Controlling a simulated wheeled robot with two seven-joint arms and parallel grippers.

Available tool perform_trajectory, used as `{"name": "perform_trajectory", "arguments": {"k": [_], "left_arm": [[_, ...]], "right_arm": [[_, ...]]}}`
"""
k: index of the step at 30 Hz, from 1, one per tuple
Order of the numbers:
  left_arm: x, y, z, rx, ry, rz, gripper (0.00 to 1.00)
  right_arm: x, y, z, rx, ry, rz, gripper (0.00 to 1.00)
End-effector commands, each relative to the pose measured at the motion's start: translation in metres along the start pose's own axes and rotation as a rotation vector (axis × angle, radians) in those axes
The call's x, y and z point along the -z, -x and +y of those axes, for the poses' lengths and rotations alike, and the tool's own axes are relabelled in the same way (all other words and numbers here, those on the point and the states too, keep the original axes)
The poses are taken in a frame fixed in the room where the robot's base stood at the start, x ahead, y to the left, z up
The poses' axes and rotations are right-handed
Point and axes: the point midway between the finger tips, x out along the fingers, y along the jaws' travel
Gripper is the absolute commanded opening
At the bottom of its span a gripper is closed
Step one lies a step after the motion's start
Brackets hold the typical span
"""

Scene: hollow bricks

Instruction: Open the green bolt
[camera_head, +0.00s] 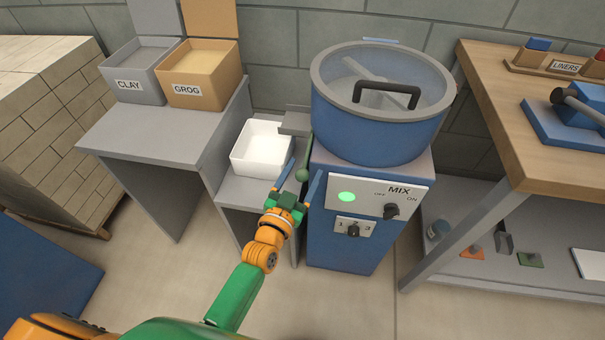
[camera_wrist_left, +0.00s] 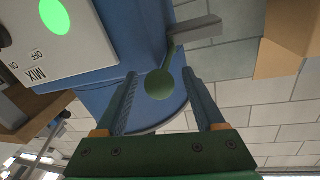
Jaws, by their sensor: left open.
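The green bolt shows as a thin green rod with a round green knob (camera_head: 302,175) at the left side of the blue mixer (camera_head: 375,125), just below a grey spout. In the left wrist view the knob (camera_wrist_left: 158,84) is near the middle, with its rod running up to the grey spout (camera_wrist_left: 193,29). My left gripper (camera_head: 304,168) is open, its two blue fingers on either side of the knob as seen from the head. The left wrist view also shows the fingers (camera_wrist_left: 160,73) apart, the knob between them in the picture; no contact shows. My right gripper is not in view.
A white bin (camera_head: 262,148) stands on a low grey shelf left of the mixer. The mixer's control panel (camera_head: 367,196) has a lit green light and a MIX knob. CLAY (camera_head: 133,75) and GROG (camera_head: 205,82) boxes stand on a grey table. A wooden bench (camera_head: 545,150) is right.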

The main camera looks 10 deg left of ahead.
Motion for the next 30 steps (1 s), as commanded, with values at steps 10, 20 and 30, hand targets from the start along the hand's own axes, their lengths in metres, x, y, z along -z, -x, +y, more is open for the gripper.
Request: {"name": "perform_trajectory", "arguments": {"k": [10, 20, 30], "left_arm": [[-0.0003, 0.0005, 0.0001, -0.001, 0.000, -0.001, 0.00], [-0.0005, 0.0006, 0.0001, -0.001, 0.000, -0.001, 0.00], [-0.0007, 0.0007, 0.0002, -0.001, 0.000, -0.002, 0.00]], "right_arm": [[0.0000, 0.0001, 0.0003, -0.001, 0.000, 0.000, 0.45], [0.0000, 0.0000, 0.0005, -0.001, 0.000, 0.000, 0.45], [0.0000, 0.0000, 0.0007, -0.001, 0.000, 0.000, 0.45]]}}
